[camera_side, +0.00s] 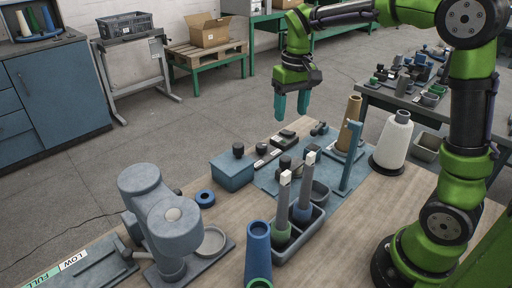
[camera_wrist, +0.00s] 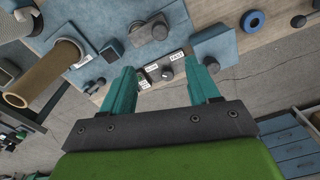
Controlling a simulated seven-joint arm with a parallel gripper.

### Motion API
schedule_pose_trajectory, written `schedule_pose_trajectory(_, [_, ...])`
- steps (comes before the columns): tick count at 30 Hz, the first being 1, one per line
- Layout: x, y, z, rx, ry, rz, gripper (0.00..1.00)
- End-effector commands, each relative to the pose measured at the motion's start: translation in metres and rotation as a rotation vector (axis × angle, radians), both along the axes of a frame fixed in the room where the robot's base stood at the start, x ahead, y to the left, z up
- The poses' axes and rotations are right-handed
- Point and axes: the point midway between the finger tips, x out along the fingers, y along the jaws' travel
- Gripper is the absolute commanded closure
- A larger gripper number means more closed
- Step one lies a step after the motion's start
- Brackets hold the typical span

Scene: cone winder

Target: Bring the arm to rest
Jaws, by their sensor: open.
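My gripper (camera_side: 291,104) has two teal fingers, spread apart with nothing between them. In the side view it hangs fingers down, above and beyond the far edge of the wooden table (camera_side: 350,226), clear of everything on it. In the wrist view my gripper (camera_wrist: 166,88) is open, and a small control box with SLOW and FAST labels (camera_wrist: 166,68) shows past the gap between the fingers. The green arm arches over from the right side of the table.
A brown cone (camera_side: 349,122) and a white yarn cone (camera_side: 392,141) stand upright at the table's far right. A blue box (camera_side: 232,171), a grey winder unit (camera_side: 165,215) and a grey tray with two upright spindles (camera_side: 300,238) are also there. Open floor lies behind.

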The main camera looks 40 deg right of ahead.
Motion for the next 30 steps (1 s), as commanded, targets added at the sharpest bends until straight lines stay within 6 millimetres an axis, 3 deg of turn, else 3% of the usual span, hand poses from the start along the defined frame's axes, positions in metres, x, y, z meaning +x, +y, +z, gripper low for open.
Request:
schedule_pose_trajectory(12, [-0.103,0.057,0.015,0.136,-0.368,-0.068,0.39])
schedule_pose_trajectory(18, [-0.144,0.072,0.015,0.180,-0.509,-0.077,0.39])
schedule_pose_trajectory(22, [-0.158,0.077,0.017,0.192,-0.554,-0.066,0.39])
schedule_pose_trajectory(30, [-0.160,0.078,0.024,0.193,-0.584,-0.058,0.39])
